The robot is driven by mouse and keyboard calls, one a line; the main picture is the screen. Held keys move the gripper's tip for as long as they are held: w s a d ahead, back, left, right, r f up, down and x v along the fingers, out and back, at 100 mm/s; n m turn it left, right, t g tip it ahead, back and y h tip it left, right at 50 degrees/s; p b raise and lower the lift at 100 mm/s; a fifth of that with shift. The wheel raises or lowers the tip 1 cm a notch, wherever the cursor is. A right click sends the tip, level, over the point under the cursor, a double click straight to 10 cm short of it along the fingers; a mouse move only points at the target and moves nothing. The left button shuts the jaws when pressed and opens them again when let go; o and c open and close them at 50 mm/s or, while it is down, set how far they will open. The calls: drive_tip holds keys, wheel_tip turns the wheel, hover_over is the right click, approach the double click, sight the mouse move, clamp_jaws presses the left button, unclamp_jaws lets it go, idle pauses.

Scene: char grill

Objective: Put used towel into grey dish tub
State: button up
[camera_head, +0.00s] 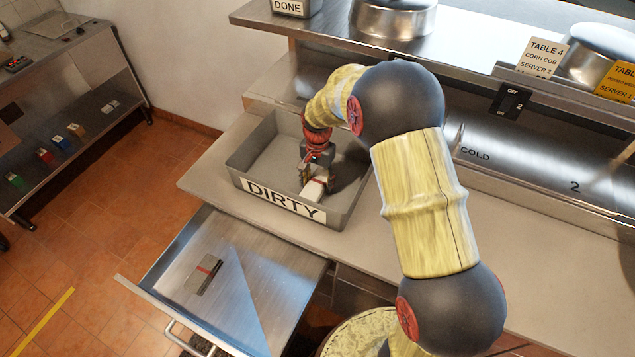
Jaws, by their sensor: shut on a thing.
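The grey dish tub (343,216) stands on the counter with a "DIRTY" label on its front. My gripper (312,181) points down inside the tub, near its front wall. It is shut on a small whitish folded towel (317,189). The towel is within the tub's walls, close behind the label. I cannot tell whether it touches the tub floor. Part of the towel is hidden by the fingers.
A steel shelf (455,48) with pans overhangs behind the tub. The counter (440,245) is clear to the tub's right.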

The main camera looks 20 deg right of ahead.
sight(318, 184)
drive_tip(key=shift+f, duration=0.15)
drive_tip(key=o, duration=1.2)
wheel_tip(318, 184, up, 13)
drive_tip(key=p, duration=0.2)
drive_tip(key=s+a+r+n+t, duration=0.2)
drive_tip(key=s+r+n+t, duration=0.15)
drive_tip(key=s+r, duration=0.95)
drive_tip(key=s+r+n, duration=0.1)
drive_tip(key=s, duration=0.4)
drive_tip(key=s+r+n+t, duration=0.1)
drive_tip(key=s+r+n, duration=0.1)
drive_tip(key=s, duration=0.4)
drive_tip(key=s+r+n+t, duration=0.1)
drive_tip(key=s+n, duration=0.1)
drive_tip(key=s, duration=0.3)
drive_tip(key=shift+s+a+r+n, duration=0.25)
drive_tip(key=shift+s+a+r, duration=0.1)
drive_tip(key=shift+a, duration=0.05)
